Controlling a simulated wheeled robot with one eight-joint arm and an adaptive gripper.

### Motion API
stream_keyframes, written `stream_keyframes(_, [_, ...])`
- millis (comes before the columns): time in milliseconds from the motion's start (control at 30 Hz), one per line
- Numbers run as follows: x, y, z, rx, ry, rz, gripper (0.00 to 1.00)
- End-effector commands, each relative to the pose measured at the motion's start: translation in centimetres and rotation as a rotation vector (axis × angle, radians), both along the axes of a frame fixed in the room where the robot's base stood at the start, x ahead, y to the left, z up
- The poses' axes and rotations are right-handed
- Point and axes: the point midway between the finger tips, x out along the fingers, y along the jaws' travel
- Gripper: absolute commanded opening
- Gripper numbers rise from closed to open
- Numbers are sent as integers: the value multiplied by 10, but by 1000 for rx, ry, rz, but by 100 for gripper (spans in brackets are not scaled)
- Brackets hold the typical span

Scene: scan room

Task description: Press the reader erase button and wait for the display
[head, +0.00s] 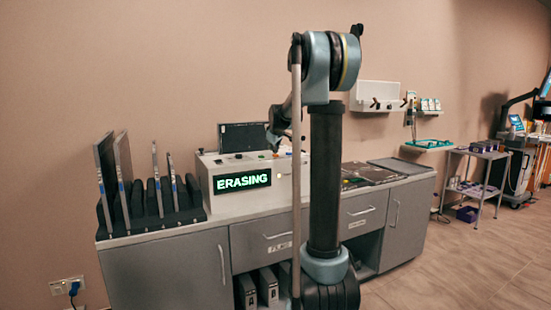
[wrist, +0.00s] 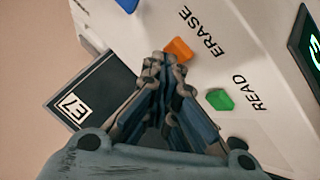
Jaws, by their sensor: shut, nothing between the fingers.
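The reader is a white box (head: 205,183) on the counter, with its display (head: 242,181) lit green and reading "ERASING". The orange erase button (wrist: 178,48) shows in the wrist view beside the printed word "ERASE". The green button (wrist: 219,99) is beside "READ". My gripper (wrist: 164,62) is shut and empty, its tips right at the near edge of the orange button and hiding part of it. I cannot tell whether they touch it. In the head view my gripper (head: 275,148) is low over the reader's top, partly hidden by my arm.
A dark plate labelled E7 (wrist: 100,88) stands at the reader. A blue button (wrist: 128,4) is at the wrist view's top edge. A rack (head: 150,216) with several upright plates stands left on the counter (head: 165,266).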

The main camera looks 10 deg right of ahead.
Motion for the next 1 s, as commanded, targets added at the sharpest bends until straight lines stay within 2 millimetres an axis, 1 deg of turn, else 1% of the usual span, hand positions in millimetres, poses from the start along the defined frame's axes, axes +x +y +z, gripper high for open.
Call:
stream_keyframes(300, [0, 0, 14, 0, 0, 0, 0])
stream_keyframes(667, [0, 0, 16, 0, 0, 0, 0])
stream_keyframes(1000, [0, 0, 42, 0, 0, 0, 0])
